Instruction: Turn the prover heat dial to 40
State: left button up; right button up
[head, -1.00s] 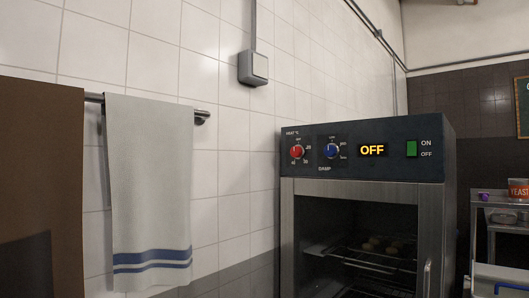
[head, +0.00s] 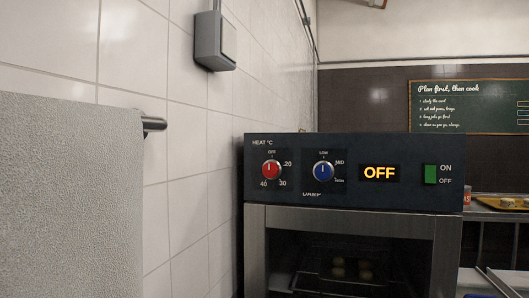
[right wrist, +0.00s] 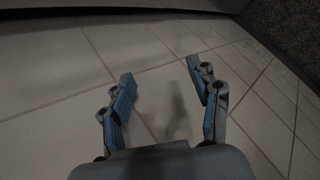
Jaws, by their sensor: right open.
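The prover (head: 354,225) is a dark-topped steel cabinet at the centre right of the head view. Its red heat dial (head: 271,170) is at the left of the panel, with marks OFF at the top, 20 and 30 on the right and 40 at lower left. The dial's pale pointer appears to point up at OFF. The display (head: 379,173) reads OFF. My right gripper (right wrist: 160,70) is open and empty above a tiled floor in the right wrist view, away from the dial. My left gripper is not in view.
A blue damp dial (head: 323,171) sits right of the red one, then a green ON/OFF switch (head: 430,174). Pale dough pieces (head: 351,268) show behind the prover's glass. A towel (head: 70,200) hangs on a rail at near left. A steel shelf with a yellow tray (head: 502,203) stands at right.

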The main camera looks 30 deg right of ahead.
aim_at(269, 169)
notch_tip(269, 169, up, 38)
jog(key=w+d+n+t+h+p, duration=0.2)
jog(key=d+n+t+h+p, duration=0.1)
jog(key=n+h+p, duration=0.15)
jog(key=s+d+r+n+h+p, duration=0.1)
jog(key=s+r+h, duration=0.15)
jog(key=r, duration=0.95)
jog(key=s+d+r+n+h, duration=0.1)
jog(key=s+d+r+h, duration=0.15)
jog(key=r, duration=0.95)
jog(key=p+x, duration=0.2)
jog(key=x, duration=0.2)
jog(key=p+x, duration=0.2)
jog(key=x, duration=0.2)
jog(key=p+x, duration=0.2)
jog(key=x, duration=0.2)
jog(key=shift+w+a, duration=0.2)
jog(key=shift+w, duration=0.15)
jog(key=shift+w+d+f, duration=0.1)
jog(key=shift+w+d, duration=0.2)
jog(key=shift+w, duration=0.05)
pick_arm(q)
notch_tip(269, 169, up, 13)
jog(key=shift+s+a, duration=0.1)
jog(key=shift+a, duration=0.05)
pick_arm(e)
jog(key=c, duration=1.2)
